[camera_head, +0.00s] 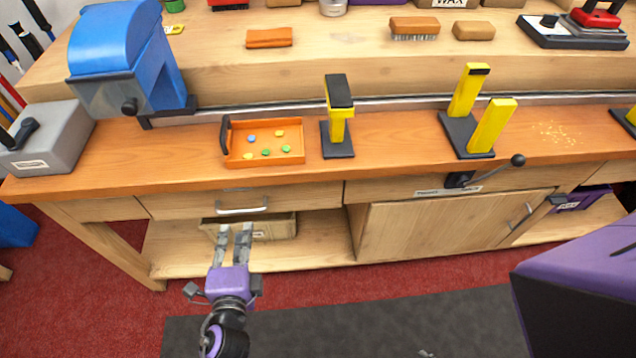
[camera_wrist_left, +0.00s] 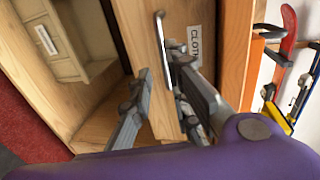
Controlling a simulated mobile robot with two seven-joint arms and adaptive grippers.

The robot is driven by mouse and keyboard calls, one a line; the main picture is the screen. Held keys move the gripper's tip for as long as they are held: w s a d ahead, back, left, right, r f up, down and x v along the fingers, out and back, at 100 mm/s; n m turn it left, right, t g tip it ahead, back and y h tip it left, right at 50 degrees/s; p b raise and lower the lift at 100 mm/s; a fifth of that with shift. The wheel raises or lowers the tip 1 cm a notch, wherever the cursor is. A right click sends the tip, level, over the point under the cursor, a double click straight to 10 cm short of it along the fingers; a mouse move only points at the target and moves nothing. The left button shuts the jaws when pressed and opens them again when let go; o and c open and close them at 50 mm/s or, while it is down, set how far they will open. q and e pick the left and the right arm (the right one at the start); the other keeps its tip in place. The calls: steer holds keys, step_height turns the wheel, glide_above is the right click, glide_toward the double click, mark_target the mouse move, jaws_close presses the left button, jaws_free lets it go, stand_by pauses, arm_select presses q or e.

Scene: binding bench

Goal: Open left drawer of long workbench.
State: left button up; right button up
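The long workbench (camera_head: 400,140) has a wooden left drawer (camera_head: 312,196) under its orange-brown top. The drawer front looks flush with the bench and carries a metal bar handle (camera_head: 242,209). In the left wrist view the handle (camera_wrist_left: 165,50) shows beside a label reading CLOTH (camera_wrist_left: 194,42). My left gripper (camera_head: 235,230) points at the drawer from in front, its fingertips just below the handle in the head view. Its two fingers are apart. The wrist view shows the handle close to the right-hand finger; I cannot tell whether they touch.
A bin (camera_head: 275,228) sits on the open shelf below the drawer. An orange tray (camera_head: 265,160) with counters and a yellow-black stand (camera_head: 338,140) are on the top. A cupboard door (camera_head: 440,230) is to the right. The red floor (camera_head: 110,285) and dark mat (camera_head: 400,320) are clear in front.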

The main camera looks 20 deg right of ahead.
mark_target(242, 210)
arm_select(q)
steer(key=x, duration=0.8)
steer(key=shift+w+d+r, duration=0.1)
steer(key=shift+d+r, duration=0.2)
steer(key=shift+d, duration=0.05)
steer(key=shift+c, duration=0.2)
jaws_close()
